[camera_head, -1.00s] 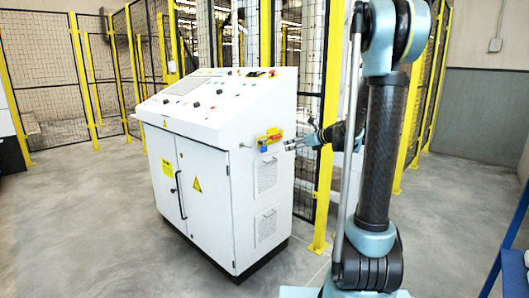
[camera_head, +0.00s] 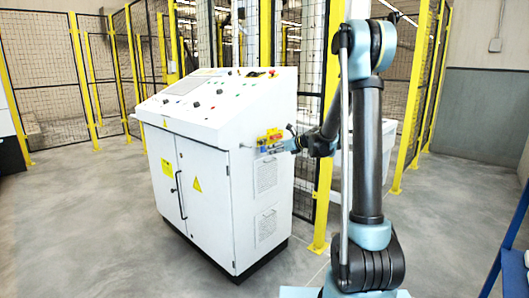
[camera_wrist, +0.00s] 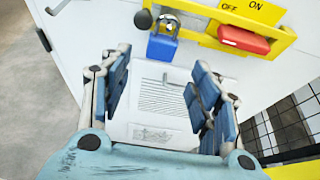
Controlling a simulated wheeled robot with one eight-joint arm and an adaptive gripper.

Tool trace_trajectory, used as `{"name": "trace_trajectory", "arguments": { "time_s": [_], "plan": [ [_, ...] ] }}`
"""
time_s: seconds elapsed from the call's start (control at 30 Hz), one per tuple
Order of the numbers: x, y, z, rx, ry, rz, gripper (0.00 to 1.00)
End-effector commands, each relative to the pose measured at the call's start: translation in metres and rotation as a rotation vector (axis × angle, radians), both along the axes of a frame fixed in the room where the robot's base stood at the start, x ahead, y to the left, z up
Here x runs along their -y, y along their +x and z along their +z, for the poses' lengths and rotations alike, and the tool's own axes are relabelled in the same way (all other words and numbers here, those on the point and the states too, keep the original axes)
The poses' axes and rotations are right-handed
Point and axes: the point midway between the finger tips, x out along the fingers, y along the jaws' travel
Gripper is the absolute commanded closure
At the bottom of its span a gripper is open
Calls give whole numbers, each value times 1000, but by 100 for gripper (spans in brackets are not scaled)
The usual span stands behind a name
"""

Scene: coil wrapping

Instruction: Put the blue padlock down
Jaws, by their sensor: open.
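The blue padlock (camera_wrist: 162,45) shows in the wrist view, its grey shackle up, against the left end of a yellow switch plate (camera_wrist: 258,35) on the white cabinet side. A dark round knob (camera_wrist: 143,19) is beside its shackle. My gripper (camera_wrist: 160,85) is open, with blue-padded fingers spread left and right. The padlock lies ahead of the fingertips, roughly centred between them, and no finger visibly touches it. In the head view my gripper (camera_head: 272,149) is at the cabinet side just below the yellow plate, and the padlock cannot be made out there.
The white control cabinet (camera_head: 210,200) has a sloped panel on top. A red handle (camera_wrist: 243,39) sits on the yellow plate. A vent (camera_wrist: 170,97) is lower on the cabinet side. Yellow-posted mesh fencing (camera_head: 325,130) stands behind and right. Floor in front is clear.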

Motion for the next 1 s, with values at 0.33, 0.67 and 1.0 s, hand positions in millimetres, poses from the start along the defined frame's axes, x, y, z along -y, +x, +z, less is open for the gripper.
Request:
{"name": "trace_trajectory", "arguments": {
  "time_s": [0.33, 0.67, 1.0],
  "plan": [
    [-29, 21, -15, 0, -1, 2, 43],
    [-37, 28, -19, 0, 0, 0, 43],
    [-37, 28, -19, 0, 0, 0, 95]
  ]
}}
